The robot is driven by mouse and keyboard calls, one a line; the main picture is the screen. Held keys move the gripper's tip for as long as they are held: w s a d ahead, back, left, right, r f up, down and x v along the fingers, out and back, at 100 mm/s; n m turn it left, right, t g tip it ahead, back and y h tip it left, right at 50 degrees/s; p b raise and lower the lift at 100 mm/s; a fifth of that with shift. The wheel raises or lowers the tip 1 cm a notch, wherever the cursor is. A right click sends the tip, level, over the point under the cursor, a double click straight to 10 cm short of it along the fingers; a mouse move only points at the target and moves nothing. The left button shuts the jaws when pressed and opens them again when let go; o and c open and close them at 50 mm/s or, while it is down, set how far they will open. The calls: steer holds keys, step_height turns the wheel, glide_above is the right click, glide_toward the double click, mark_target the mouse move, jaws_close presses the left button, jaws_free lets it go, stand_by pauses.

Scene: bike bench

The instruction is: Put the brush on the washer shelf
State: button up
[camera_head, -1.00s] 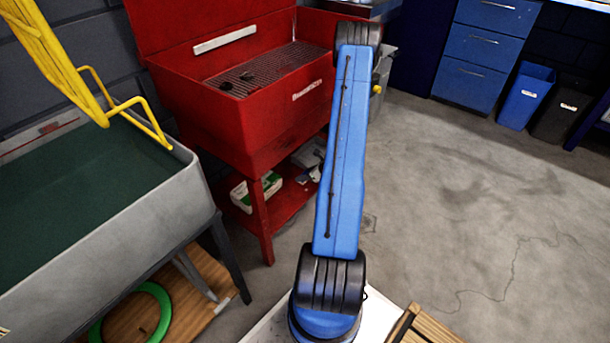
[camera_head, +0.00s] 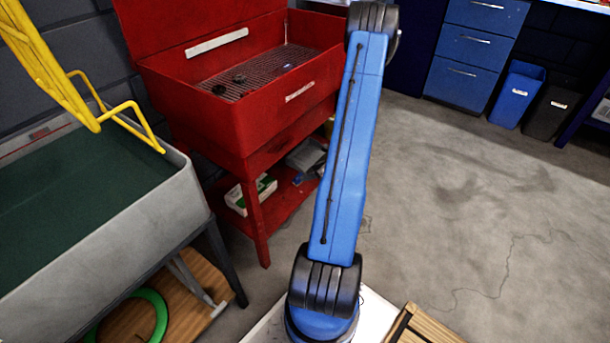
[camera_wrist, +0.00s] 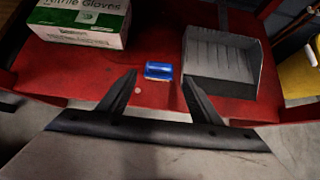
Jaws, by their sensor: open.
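The washer is the red cabinet (camera_head: 235,95) on legs in the head view. Its lower red shelf (camera_head: 262,232) also fills much of the wrist view (camera_wrist: 85,78). A small blue, rounded thing (camera_wrist: 158,70) lies on that shelf; it may be the brush, but I see no bristles. My gripper (camera_wrist: 160,77) is open, its two fingertips apart to the left and right of the blue thing in the picture. I cannot tell whether they touch it. In the head view my gripper is hidden.
On the shelf stand a box of nitrile gloves (camera_wrist: 83,22) to the left and a grey open bin (camera_wrist: 222,62) to the right. Small dark things (camera_head: 219,89) lie on the washer's upper grate. A grey tub (camera_head: 150,215) stands left of the washer.

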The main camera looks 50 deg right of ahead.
steer(key=shift+v, duration=1.4)
